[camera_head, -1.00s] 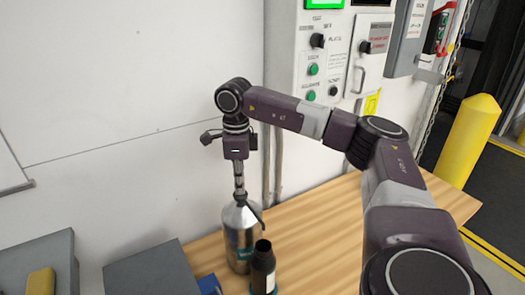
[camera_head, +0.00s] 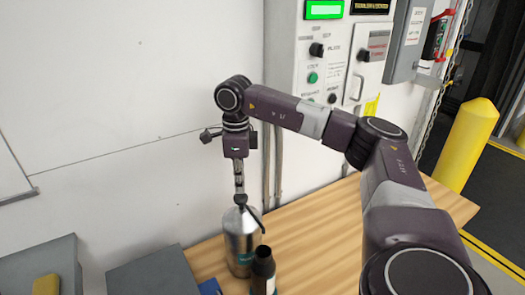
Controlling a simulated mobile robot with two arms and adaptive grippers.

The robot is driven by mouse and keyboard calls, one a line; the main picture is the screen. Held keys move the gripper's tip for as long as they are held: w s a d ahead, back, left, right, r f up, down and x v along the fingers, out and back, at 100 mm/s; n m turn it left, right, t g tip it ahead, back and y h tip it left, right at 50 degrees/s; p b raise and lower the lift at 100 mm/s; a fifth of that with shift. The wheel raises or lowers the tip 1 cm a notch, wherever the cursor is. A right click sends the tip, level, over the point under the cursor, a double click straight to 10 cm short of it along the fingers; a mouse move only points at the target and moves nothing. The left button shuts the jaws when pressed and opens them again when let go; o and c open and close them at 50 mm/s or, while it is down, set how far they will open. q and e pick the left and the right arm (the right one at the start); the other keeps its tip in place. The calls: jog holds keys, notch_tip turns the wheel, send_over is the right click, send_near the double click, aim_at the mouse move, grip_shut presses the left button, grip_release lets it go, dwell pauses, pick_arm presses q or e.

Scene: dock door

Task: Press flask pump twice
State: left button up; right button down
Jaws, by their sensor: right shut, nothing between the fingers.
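The flask (camera_head: 240,243) is a silver metal pump flask with a dark spout on its top. It stands upright on the wooden table (camera_head: 308,238). My right gripper (camera_head: 240,197) points straight down over the flask's pump top (camera_head: 243,206), with its fingers shut and nothing between them. The fingertips are at the pump top; whether they touch it is hard to tell. My left gripper is not in view.
A black bottle (camera_head: 263,270) stands just in front of the flask. Grey boxes (camera_head: 155,275) and a blue item (camera_head: 209,287) are at the lower left. A control panel (camera_head: 322,60) is on the wall behind. The table's right part is clear.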

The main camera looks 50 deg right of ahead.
aim_at(241, 197)
jog(key=shift+f, duration=0.1)
jog(key=shift+f+b, duration=1.1)
jog(key=shift+f, duration=0.55)
jog(key=shift+s, duration=0.1)
jog(key=shift+r+p, duration=1.5)
jog(key=shift+r, duration=0.3)
notch_tip(241, 197, up, 6)
jog(key=p, duration=0.4)
jog(key=shift+p, duration=0.4)
